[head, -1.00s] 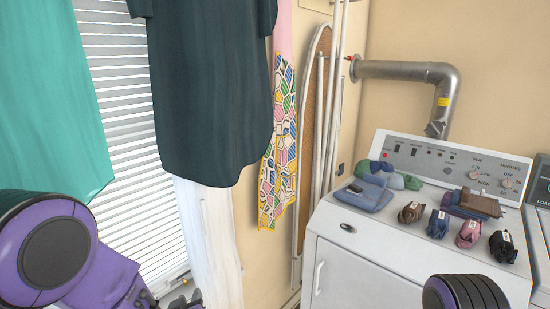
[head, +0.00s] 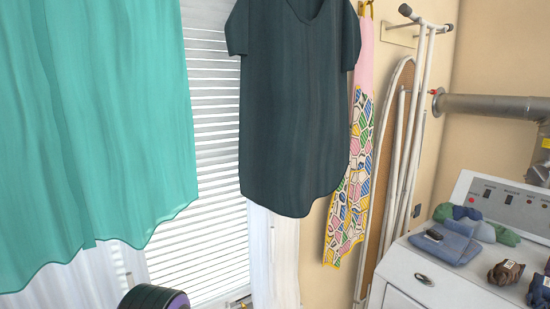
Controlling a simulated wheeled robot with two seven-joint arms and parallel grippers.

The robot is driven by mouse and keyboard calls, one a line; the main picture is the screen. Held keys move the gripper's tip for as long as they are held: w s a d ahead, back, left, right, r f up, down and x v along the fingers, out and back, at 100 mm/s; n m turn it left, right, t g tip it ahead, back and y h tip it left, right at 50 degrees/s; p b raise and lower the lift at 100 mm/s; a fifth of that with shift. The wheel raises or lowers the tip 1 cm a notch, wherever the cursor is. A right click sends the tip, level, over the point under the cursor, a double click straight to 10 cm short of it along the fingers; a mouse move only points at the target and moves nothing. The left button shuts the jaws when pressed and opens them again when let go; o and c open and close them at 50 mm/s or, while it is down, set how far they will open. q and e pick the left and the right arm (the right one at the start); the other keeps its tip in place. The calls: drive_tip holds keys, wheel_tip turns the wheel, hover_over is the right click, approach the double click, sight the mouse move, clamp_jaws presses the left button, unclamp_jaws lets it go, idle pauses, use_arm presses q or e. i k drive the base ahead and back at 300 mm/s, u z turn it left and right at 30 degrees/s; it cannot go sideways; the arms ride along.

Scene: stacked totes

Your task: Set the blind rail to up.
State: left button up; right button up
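The white slatted blind (head: 215,150) is lowered over the window, partly hidden by the hanging clothes. Its slats run down to near the bottom of the view, and I cannot make out its bottom rail clearly. A purple and black link of my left arm shows at the bottom edge. To its right, a small bit of what looks like my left gripper (head: 240,302) shows low in front of the blind, cut off by the frame. I cannot tell whether it is open or touches anything. My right gripper is out of view.
A teal cloth (head: 110,130) and a dark shirt (head: 295,110) hang before the window. A patterned cloth (head: 350,180) and a folded ironing board (head: 392,150) are at the wall. A white machine (head: 405,275) with folded clothes stands at right.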

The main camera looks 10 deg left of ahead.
sight(218, 304)
drive_tip(key=u, duration=0.95)
drive_tip(key=k, duration=0.75)
drive_tip(key=z, duration=0.45)
